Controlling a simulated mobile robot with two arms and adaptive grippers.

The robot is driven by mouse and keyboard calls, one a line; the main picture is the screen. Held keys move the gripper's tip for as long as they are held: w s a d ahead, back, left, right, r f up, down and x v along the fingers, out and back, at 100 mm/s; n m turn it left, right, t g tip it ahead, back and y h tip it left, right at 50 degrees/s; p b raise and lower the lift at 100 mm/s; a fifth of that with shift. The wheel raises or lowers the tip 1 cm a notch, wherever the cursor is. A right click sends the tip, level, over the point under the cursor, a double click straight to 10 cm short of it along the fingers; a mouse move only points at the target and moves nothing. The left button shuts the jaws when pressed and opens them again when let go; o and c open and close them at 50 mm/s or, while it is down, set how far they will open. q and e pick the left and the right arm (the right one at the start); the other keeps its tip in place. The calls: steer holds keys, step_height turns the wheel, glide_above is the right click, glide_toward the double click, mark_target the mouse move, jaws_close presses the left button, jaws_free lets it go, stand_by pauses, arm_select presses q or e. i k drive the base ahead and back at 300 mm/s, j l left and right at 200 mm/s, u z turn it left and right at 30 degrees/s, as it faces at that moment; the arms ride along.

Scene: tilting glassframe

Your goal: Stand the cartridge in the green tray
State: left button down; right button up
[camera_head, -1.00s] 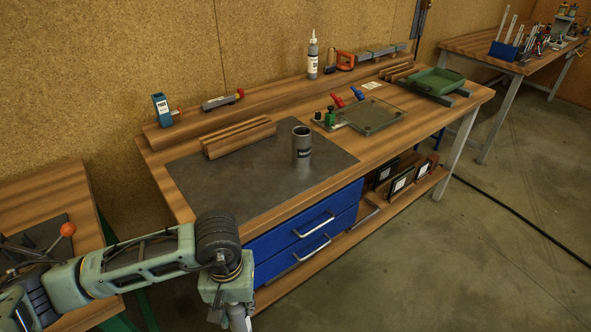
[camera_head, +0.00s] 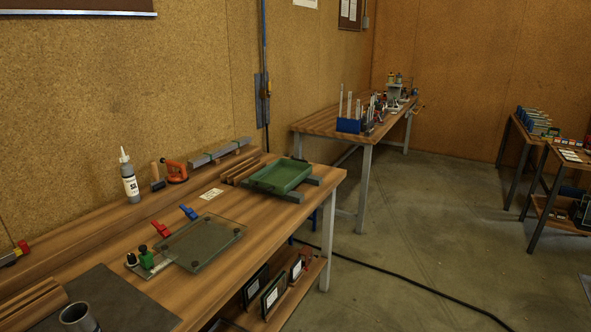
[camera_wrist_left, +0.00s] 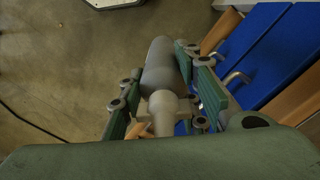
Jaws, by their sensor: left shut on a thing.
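The green tray (camera_head: 280,177) sits at the far right end of the workbench in the head view, on dark grey bars. Its inside looks empty. In the left wrist view my left gripper (camera_wrist_left: 160,82) is shut on a grey cylinder with a paler, narrower neck, which looks like the cartridge (camera_wrist_left: 160,66). The pads are on both sides of it, and it hangs over the floor beside the blue drawers. My left gripper is outside the head view. My right gripper is in neither view.
The workbench (camera_head: 130,225) carries a glass plate (camera_head: 210,243) with red and blue clamps, a white-labelled bottle (camera_head: 130,178), wooden strips (camera_head: 243,168) and a grey cup (camera_head: 78,317). Blue drawers (camera_wrist_left: 262,50) are close right of my left gripper. Floor in front is open, crossed by a black cable.

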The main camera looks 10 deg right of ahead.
mark_target(282, 175)
steer(key=i+l, duration=1.5)
steer(key=l, duration=0.15)
